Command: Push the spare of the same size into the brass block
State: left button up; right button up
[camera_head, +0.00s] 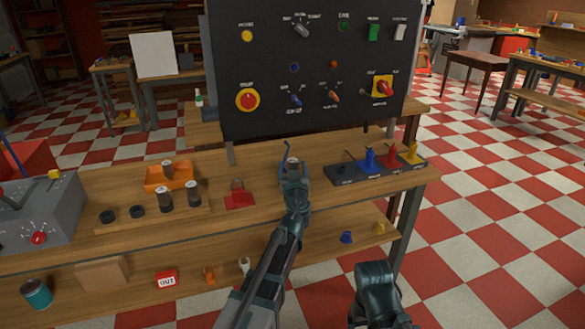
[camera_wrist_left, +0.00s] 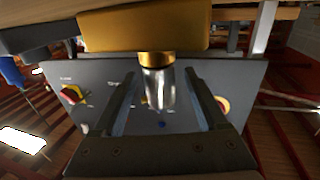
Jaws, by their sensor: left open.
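My left gripper (camera_head: 293,172) is open above the workbench, with its fingers on both sides of a clear-and-silver cylinder (camera_wrist_left: 158,88) with a brass-coloured end. In the left wrist view that end meets the brass block (camera_wrist_left: 143,27); how deep it sits cannot be told. The fingers show gaps to the cylinder on both sides. The gripper hides the block in the head view. More cylinders stand to the left: one in an orange tray (camera_head: 156,186) and two others (camera_head: 165,200) (camera_head: 193,191) on a wooden rack. My right arm (camera_head: 375,288) shows at the lower right; its fingers are not clear.
A dark control panel (camera_head: 310,75) rises behind the bench. A red item (camera_head: 239,198) lies left of my gripper, and a dark tray (camera_head: 350,175) with coloured pieces lies right. A grey box (camera_head: 40,215) stands far left. The shelf below holds small items.

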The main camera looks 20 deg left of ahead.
pick_arm(q)
jog(key=s+d+g+y+p, duration=0.15)
jog(key=s+g+p, duration=0.35)
jog(key=s, duration=0.5)
jog(key=s+d+g+p, duration=0.2)
jog(key=s+p, duration=0.5)
jog(key=s, duration=0.2)
jog(key=s+d+m+g+h+p, duration=0.6)
jog(key=s+d+g+p, duration=0.4)
jog(key=s, duration=0.7)
jog(key=d+m, duration=0.1)
jog(key=d, duration=0.2)
jog(key=shift+s+d+r+m, duration=0.15)
jog(key=shift+m, duration=0.15)
